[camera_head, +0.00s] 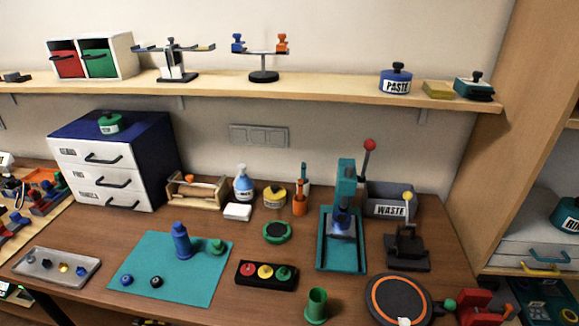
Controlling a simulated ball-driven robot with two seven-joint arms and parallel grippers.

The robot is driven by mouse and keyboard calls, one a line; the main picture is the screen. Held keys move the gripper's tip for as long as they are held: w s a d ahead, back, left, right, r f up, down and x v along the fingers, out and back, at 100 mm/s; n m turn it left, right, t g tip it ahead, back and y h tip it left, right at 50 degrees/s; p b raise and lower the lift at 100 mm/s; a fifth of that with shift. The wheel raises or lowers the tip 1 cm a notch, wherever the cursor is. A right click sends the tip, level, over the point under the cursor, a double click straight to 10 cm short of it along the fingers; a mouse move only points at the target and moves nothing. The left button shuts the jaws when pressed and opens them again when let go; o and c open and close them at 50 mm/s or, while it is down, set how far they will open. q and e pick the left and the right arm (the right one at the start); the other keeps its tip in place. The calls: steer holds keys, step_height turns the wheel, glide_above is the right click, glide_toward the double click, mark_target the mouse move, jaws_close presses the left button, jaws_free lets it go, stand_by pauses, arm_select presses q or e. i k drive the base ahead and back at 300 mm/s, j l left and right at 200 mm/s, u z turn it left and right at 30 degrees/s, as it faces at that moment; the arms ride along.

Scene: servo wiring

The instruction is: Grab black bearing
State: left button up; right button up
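A small black ring-shaped part (156,282), which looks like the black bearing, lies on the teal mat (205,285) near its front edge. A similar blue ring (126,280) lies just to its left, apart from it. Neither of my grippers shows in the head view. Nothing covers the black ring.
A blue post (182,243) and a green knobbed piece (218,247) stand at the mat's back. A grey tray (50,278) with small parts lies to the left. A black block with coloured buttons (266,285) lies to the right. The mat's front middle is clear.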

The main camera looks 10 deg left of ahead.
mark_target(157, 281)
steer(key=u, duration=1.4)
